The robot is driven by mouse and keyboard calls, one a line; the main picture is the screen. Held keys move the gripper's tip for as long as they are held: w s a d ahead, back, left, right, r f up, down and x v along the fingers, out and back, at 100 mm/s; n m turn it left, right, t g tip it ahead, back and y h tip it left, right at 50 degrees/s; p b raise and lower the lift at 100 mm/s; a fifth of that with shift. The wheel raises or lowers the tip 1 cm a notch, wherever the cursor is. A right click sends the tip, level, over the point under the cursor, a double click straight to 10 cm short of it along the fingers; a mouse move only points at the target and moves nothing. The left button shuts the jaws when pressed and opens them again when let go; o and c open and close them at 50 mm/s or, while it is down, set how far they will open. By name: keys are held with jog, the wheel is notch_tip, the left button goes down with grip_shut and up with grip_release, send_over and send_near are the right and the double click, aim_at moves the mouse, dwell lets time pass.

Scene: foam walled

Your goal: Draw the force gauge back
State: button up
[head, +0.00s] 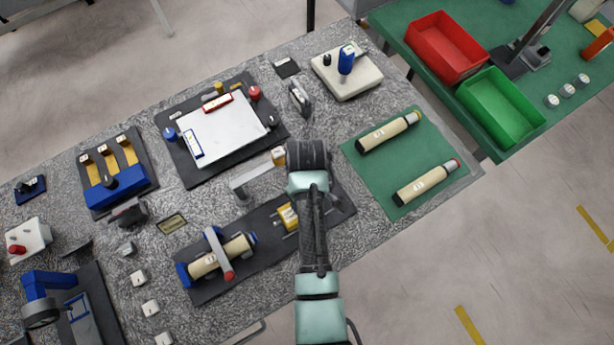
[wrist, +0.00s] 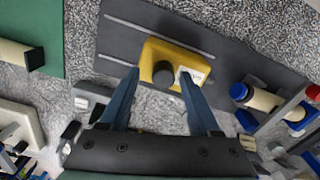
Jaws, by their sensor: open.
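The yellow force gauge (wrist: 176,62) sits on a dark base plate (wrist: 120,41) with two pale rails, in the upper middle of the wrist view. It has a dark round knob and a small white label. In the head view the gauge (head: 288,216) shows just left of my arm, which partly covers the plate. My gripper (wrist: 159,74) is open. Its two blue fingers reach toward the gauge, one on each side of the knob in the picture. I cannot tell whether they touch it. In the head view the fingers are hidden under my wrist.
A cream cylinder (head: 208,264) with blue ends lies under a grey bar on the same plate's left part. Two cream cylinders lie on a green mat (head: 373,165) to the right. Grey tabletop shows between fixtures.

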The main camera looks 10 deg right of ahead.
notch_tip(320, 180, up, 13)
jog(key=shift+f, duration=0.2)
dwell(0.6)
